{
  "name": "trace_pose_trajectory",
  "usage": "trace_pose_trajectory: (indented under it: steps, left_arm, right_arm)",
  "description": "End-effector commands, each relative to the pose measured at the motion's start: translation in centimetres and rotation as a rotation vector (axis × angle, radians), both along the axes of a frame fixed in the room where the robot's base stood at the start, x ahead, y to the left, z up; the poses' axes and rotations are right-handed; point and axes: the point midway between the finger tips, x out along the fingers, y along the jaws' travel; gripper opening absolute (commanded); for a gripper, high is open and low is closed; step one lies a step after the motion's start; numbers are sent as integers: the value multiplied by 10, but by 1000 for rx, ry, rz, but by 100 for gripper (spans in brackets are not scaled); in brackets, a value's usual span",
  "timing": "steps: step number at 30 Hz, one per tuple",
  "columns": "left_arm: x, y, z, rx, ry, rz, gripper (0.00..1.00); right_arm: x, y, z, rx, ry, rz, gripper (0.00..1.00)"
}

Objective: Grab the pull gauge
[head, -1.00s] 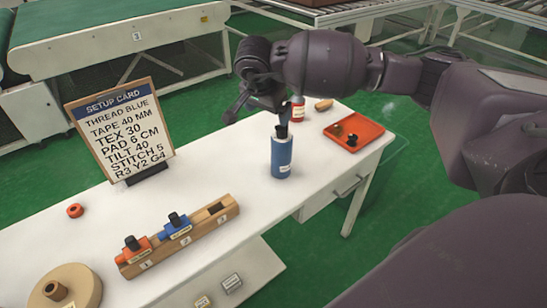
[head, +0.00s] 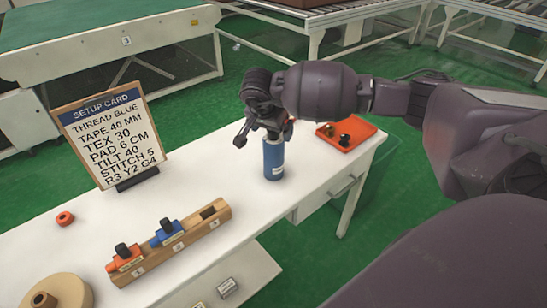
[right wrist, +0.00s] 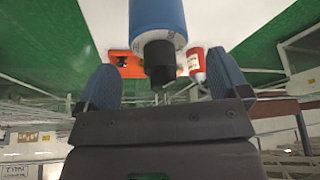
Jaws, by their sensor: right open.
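A blue cylinder with a black top and a small white label (head: 273,162) stands upright on the white table. It looks like the pull gauge. In the right wrist view the blue body (right wrist: 157,18) and its narrower black top show between my fingers. My right gripper (head: 263,127) is at the top of the cylinder. In the right wrist view my right gripper (right wrist: 166,82) is open, with one blue finger on each side of the black top and gaps visible. In the head view the gripper hides the top. My left gripper is not in view.
An orange tray (head: 360,131) with small dark parts lies right of the cylinder. A red bottle (right wrist: 195,63) stands close by. A wooden block with orange and blue pieces (head: 200,228), a setup card (head: 110,137) and an orange ring (head: 65,218) are left.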

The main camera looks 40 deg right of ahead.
Motion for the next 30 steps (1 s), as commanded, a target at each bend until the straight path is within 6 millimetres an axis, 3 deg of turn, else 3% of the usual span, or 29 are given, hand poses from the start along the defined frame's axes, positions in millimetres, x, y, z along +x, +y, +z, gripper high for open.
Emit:
trace_pose_trajectory:
  steps: [5,13,30]
  left_arm:
    - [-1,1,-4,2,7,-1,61]
    - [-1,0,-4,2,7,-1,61]
    - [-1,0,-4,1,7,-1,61]
  right_arm:
    - [3,-8,-23,1,3,0,94]
    - [4,-9,-24,1,0,0,92]
    - [4,-9,-24,1,0,0,5]
